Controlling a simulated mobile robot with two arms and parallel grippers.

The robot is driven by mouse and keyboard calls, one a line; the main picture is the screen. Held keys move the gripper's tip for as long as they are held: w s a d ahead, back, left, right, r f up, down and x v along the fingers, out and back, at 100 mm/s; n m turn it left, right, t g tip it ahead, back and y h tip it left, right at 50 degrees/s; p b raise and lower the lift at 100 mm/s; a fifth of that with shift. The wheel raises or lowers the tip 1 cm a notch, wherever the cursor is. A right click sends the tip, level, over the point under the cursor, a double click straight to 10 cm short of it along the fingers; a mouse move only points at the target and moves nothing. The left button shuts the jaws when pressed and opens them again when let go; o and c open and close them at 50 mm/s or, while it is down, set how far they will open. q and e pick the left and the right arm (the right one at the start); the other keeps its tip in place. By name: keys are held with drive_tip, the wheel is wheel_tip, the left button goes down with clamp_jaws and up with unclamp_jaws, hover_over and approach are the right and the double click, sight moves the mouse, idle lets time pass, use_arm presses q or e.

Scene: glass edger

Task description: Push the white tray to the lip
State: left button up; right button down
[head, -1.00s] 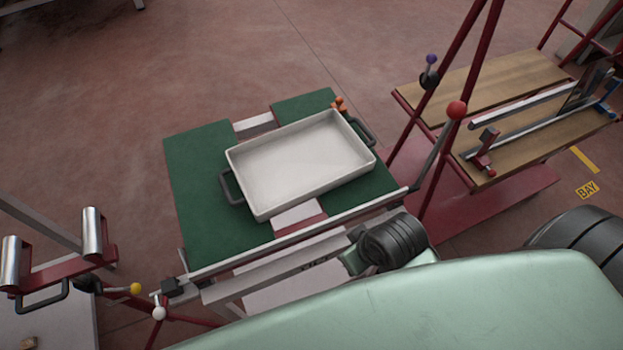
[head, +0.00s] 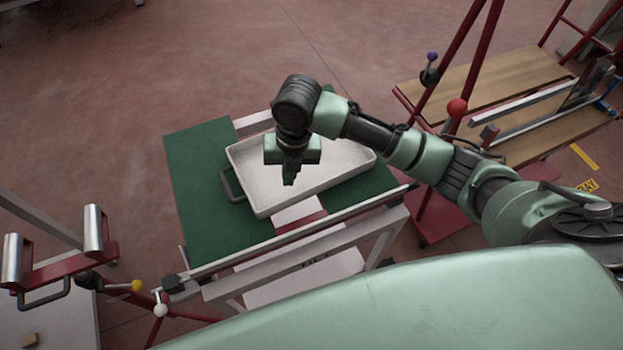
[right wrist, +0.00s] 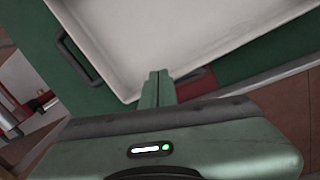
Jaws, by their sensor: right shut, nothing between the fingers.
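The white tray (head: 262,196) lies flat on the green-topped table (head: 200,190), with a dark handle (head: 231,185) at its left end. My right arm covers its far right part and the other handle. My right gripper (head: 290,182) is shut and empty, pointing down over the tray in the head view. In the right wrist view the shut fingers (right wrist: 158,78) show beside the near edge of the tray (right wrist: 160,40). I cannot tell whether they touch it. The lip shows as a pale metal rail (head: 300,230) along the table's near edge. My left gripper is not in view.
A red-framed rack with wooden shelves (head: 470,88) stands at the right. A stand with metal rollers (head: 95,230) is at the left. Knobbed levers (head: 160,310) stick out near the table's front left corner. Bare green surface lies left of the tray.

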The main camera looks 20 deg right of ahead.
drive_tip(key=w+d+r+n+h, duration=0.1)
drive_tip(key=w+d+r+n, duration=0.3)
drive_tip(key=d, duration=0.1)
drive_tip(key=p, duration=0.2)
approach(312, 181)
drive_tip(key=shift+g, duration=0.3)
drive_tip(key=f, duration=0.1)
drive_tip(key=w+a+f, duration=0.1)
drive_tip(key=f, duration=0.1)
drive_tip(key=w+f, duration=0.1)
drive_tip(key=f, duration=0.1)
drive_tip(key=shift+a+f, duration=0.1)
drive_tip(key=shift+a, duration=0.3)
drive_tip(key=s+p, duration=0.2)
drive_tip(key=shift+s+d+f+n, duration=0.2)
drive_tip(key=shift+s+f+n, duration=0.1)
drive_tip(key=shift+s+f, duration=0.05)
drive_tip(key=shift+s+d, duration=0.1)
drive_tip(key=shift+s, duration=0.45)
drive_tip(key=shift+f, duration=0.1)
